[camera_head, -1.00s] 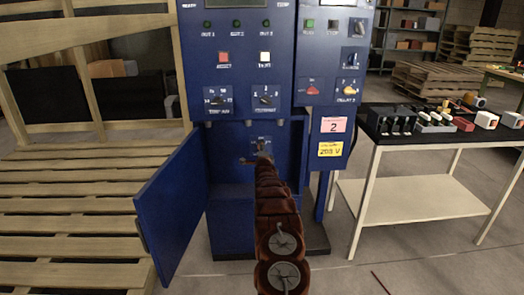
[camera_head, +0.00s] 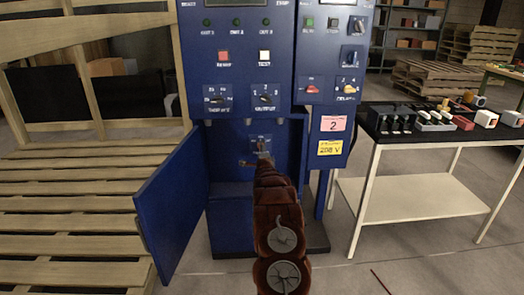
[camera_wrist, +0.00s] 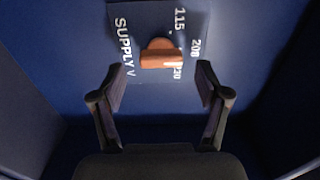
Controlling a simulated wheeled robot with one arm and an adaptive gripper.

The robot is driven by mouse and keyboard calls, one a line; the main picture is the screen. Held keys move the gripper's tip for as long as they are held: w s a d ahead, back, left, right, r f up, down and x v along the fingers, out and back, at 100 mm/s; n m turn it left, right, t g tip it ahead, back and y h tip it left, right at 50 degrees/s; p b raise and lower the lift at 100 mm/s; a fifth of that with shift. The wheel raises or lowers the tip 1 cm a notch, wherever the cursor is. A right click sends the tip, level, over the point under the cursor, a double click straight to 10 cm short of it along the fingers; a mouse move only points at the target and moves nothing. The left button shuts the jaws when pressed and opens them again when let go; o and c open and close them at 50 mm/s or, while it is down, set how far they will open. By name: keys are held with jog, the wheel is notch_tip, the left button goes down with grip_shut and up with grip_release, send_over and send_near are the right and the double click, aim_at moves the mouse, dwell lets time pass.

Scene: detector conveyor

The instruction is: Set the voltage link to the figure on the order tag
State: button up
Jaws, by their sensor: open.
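The yellow order tag (camera_head: 330,148) on the blue cabinet reads what looks like 208 V. In the head view my arm hides most of the link and gripper.
The blue door (camera_head: 170,205) stands open to the left of the recess. A pink tag (camera_head: 333,123) with a 2 hangs above the yellow one. Knobs and buttons sit above the recess. A table (camera_head: 420,200) with loose parts stands at right, pallets (camera_head: 80,220) at left.

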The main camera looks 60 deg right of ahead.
jog(key=v, duration=0.9)
dwell(0.4)
jog(key=shift+s, duration=0.1)
dwell(0.5)
